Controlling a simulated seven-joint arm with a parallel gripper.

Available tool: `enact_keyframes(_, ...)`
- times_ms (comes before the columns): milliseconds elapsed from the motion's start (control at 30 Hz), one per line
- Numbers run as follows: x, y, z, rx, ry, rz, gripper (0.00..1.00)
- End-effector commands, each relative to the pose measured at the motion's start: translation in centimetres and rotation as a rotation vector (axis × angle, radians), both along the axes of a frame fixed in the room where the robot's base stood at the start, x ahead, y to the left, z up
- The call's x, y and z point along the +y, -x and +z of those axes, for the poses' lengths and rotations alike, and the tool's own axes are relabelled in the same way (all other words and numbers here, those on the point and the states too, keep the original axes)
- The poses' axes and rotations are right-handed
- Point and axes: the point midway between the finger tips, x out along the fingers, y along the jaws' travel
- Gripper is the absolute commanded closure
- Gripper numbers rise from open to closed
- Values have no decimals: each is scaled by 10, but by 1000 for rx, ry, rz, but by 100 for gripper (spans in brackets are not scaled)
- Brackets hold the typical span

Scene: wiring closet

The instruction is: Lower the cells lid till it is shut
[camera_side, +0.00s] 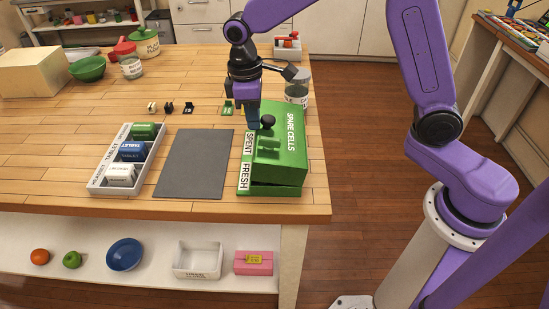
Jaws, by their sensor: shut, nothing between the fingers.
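The green cells box (275,189) stands near the right edge of the wooden table, with SPENT and FRESH labels along its left side. Its lid (286,160), marked SPARE CELLS, lies over the box. The lid looks nearly down, with a dark gap showing at the near edge. My gripper (254,125) points down at the lid's far left part, close beside the knob. It is shut and empty. I cannot tell whether its fingertips touch the lid.
A grey mat (194,163) lies left of the box. A compartment tray (97,182) holds green, blue and white packs. Small clips (188,107) and a glass jar (297,92) stand behind. The table's right edge (322,160) is close to the box.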

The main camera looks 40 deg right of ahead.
Motion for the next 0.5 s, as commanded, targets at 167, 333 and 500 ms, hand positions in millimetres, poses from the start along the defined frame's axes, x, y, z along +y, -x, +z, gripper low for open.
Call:
enact_keyframes(167, -17, 6, 10, 43, 39, -15, 49)
enact_keyframes(333, -14, 4, 29, 38, 34, -12, 49)
enact_keyframes(500, -12, 4, 43, 37, 33, -10, 49)
